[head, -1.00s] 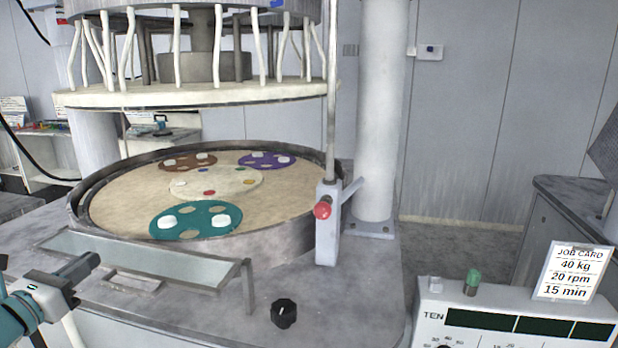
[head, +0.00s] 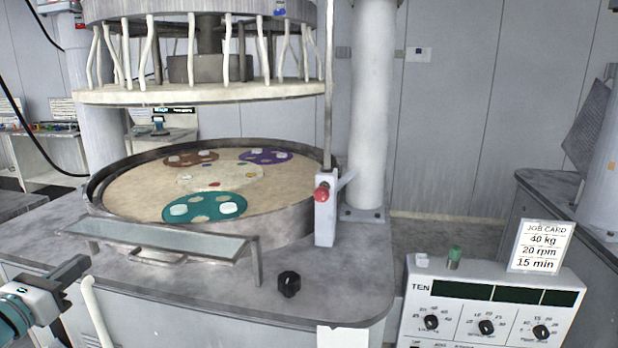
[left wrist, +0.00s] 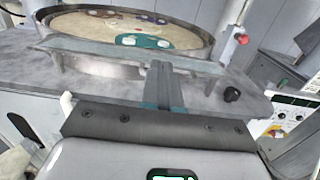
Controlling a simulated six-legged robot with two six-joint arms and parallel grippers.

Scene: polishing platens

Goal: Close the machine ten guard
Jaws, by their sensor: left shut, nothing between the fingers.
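The machine ten guard (head: 165,240) is a clear, flat panel in a grey metal frame. It lies lowered in front of the round platen (head: 275,222), with a small grey handle (head: 158,257) along its front edge. It also shows across the left wrist view (left wrist: 125,54). My left gripper (head: 84,264) is shut and empty at the lower left, in front of the guard's left end and apart from it in the head view. In the left wrist view its closed fingers (left wrist: 160,70) point at the guard's front edge; I cannot tell whether they touch. My right gripper is out of view.
A red knob (head: 321,192) sits on a grey post right of the platen. A black knob (head: 288,283) stands on the deck. The control panel marked TEN (head: 480,315) with a job card (head: 541,245) is at the lower right. The upper plate (head: 200,93) hangs above.

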